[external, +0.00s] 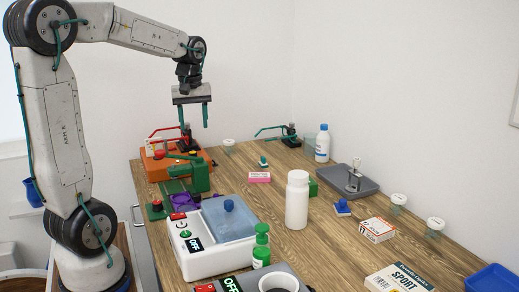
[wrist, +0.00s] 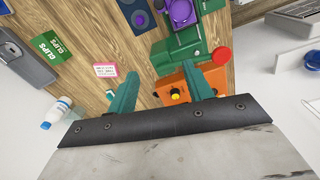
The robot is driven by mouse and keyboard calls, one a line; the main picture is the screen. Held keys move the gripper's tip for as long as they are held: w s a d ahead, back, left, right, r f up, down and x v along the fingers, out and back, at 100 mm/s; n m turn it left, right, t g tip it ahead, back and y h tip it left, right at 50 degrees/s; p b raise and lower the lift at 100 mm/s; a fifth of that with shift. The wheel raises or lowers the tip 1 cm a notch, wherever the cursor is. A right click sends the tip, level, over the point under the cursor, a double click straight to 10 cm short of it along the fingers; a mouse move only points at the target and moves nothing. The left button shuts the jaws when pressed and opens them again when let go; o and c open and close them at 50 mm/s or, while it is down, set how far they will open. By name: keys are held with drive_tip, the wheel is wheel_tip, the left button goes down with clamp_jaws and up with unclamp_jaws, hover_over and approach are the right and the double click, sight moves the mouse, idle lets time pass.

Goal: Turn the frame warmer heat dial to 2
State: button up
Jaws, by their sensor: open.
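An orange unit (external: 163,170) stands at the far left end of the wooden table; I take it for the frame warmer, but no label is readable. In the wrist view the orange unit (wrist: 203,80) shows a dial with a yellow middle and dark rim (wrist: 178,94), partly framed by my fingers. The dial's setting is too small to read. My gripper (external: 194,126) is open and empty, pointing down above the table's far end near the orange unit. In the wrist view my gripper's (wrist: 160,72) teal fingers are apart, and the right one overlaps the orange unit.
A green machine (external: 196,176) stands just in front of the orange unit. A white device (external: 190,257) with an OFF display and blue lid, a white bottle (external: 297,200) and a green bottle (external: 262,246) stand nearer. A grey tray (external: 337,182) is farther right. Bare wood shows between them.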

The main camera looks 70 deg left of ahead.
drive_tip(key=s+a+f+n, duration=0.15)
drive_tip(key=a+n, duration=0.25)
drive_tip(key=a, duration=0.6)
drive_tip(key=a+f+n, duration=0.3)
drive_tip(key=a+n, duration=0.1)
drive_tip(key=a, duration=0.5)
drive_tip(key=n, duration=0.5)
hover_over(146, 146)
drive_tip(key=shift+g+h, duration=0.3)
drive_tip(key=f, duration=0.5)
drive_tip(key=shift+w, duration=0.35)
drive_tip(key=f, duration=0.7)
drive_tip(key=shift+s+a+f, duration=0.15)
drive_tip(key=shift+s+f, duration=0.05)
drive_tip(key=shift+s, duration=0.05)
drive_tip(key=shift+f, duration=0.35)
drive_tip(key=c, duration=1)
